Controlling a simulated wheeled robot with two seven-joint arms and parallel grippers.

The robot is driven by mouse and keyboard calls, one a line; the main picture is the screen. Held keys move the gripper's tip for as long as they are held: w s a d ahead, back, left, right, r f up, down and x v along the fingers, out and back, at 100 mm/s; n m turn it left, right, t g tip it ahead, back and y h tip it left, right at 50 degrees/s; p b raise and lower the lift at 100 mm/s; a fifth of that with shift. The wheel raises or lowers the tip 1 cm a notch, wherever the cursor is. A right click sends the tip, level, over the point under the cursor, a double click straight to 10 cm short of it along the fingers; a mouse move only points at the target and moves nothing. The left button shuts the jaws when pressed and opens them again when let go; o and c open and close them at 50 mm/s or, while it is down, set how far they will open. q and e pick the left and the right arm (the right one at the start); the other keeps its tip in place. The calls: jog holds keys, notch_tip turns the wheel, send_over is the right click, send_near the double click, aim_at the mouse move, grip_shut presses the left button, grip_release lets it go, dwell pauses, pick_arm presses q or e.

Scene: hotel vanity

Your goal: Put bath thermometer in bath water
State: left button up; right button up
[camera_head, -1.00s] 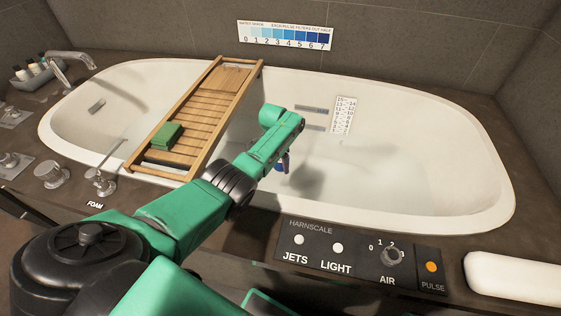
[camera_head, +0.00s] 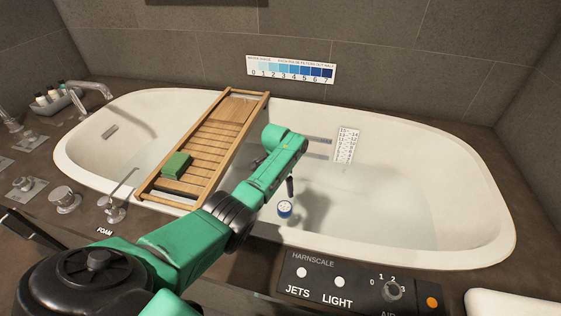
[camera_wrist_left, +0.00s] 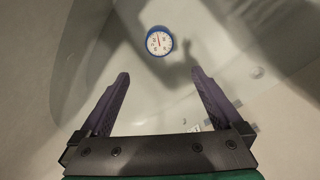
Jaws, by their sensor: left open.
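The bath thermometer (camera_head: 285,208), a small round dial with a white face and blue rim, is inside the white bathtub (camera_head: 480,205), at or just above the bath water (camera_head: 375,215); I cannot tell which. My left gripper (camera_head: 290,186) is above it, over the tub, apart from it. In the left wrist view the thermometer (camera_wrist_left: 159,41) lies face up beyond the fingertips, and my left gripper (camera_wrist_left: 157,76) is open with nothing between its purple fingers. My right gripper is not in view.
A wooden bath tray (camera_head: 215,140) with a green block (camera_head: 177,165) spans the tub left of my arm. A control panel (camera_head: 350,285) sits on the front rim. Taps and a bottle caddy (camera_head: 55,102) are at the left. The tub's right half is clear.

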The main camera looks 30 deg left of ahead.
pick_arm(q)
notch_tip(320, 180, up, 9)
jog(key=s+p, duration=0.1)
jog(key=p, duration=0.2)
jog(key=shift+a+r, duration=0.15)
jog(key=shift+a, duration=0.1)
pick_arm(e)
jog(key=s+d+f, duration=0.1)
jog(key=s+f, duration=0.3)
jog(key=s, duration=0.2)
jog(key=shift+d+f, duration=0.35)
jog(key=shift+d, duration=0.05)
